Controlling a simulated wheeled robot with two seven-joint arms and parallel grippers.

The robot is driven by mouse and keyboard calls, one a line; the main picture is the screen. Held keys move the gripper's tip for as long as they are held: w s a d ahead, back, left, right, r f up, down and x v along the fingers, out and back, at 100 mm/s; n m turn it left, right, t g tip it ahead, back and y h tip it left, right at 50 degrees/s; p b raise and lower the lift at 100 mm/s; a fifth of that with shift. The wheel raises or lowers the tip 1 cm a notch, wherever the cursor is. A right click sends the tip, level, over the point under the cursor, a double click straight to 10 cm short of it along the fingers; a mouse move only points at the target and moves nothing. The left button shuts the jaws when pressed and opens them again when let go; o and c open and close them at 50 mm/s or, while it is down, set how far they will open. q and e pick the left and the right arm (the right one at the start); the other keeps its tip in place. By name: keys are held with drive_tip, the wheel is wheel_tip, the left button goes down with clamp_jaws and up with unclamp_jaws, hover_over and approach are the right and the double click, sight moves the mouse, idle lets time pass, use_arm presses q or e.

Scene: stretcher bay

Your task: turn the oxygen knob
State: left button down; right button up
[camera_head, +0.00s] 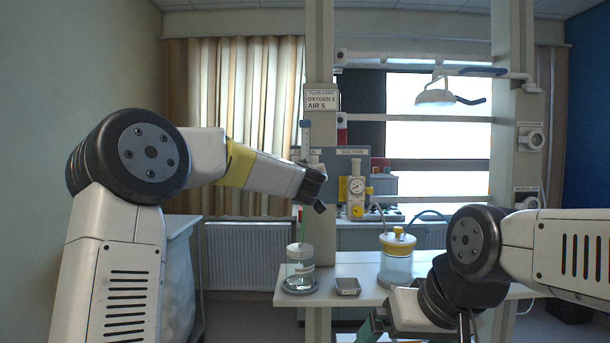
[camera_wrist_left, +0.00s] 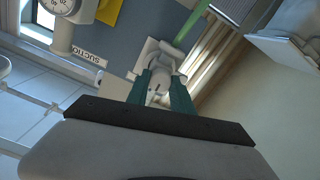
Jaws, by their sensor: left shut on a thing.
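The oxygen flowmeter (camera_head: 306,138), a clear upright tube with a blue top, is on the wall panel beside the post. My left gripper (camera_head: 318,190) reaches its lower end, which the gripper partly hides in the head view. In the left wrist view, the teal fingers of my left gripper (camera_wrist_left: 163,92) are shut on the white oxygen knob (camera_wrist_left: 158,84), one finger on each side. The flow card (camera_head: 321,99) on the post reads oxygen 3, air 5. My right gripper (camera_head: 385,325) is low at the shelf's front edge, its fingers mostly hidden.
A green tube (camera_wrist_left: 192,22) runs from the flowmeter. A clear jar (camera_head: 300,268) and small metal tray (camera_head: 347,286) stand on the white shelf (camera_head: 335,271). A yellow-lidded suction jar (camera_head: 397,262) is right of them. The suction gauge (camera_head: 356,187) is right of my left gripper.

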use_arm(q)
drive_tip(key=shift+n, duration=0.3)
drive_tip(key=n, duration=2.3)
drive_tip(key=shift+f, duration=0.2)
idle(0.5)
drive_tip(key=c, duration=1.1)
unclamp_jaws()
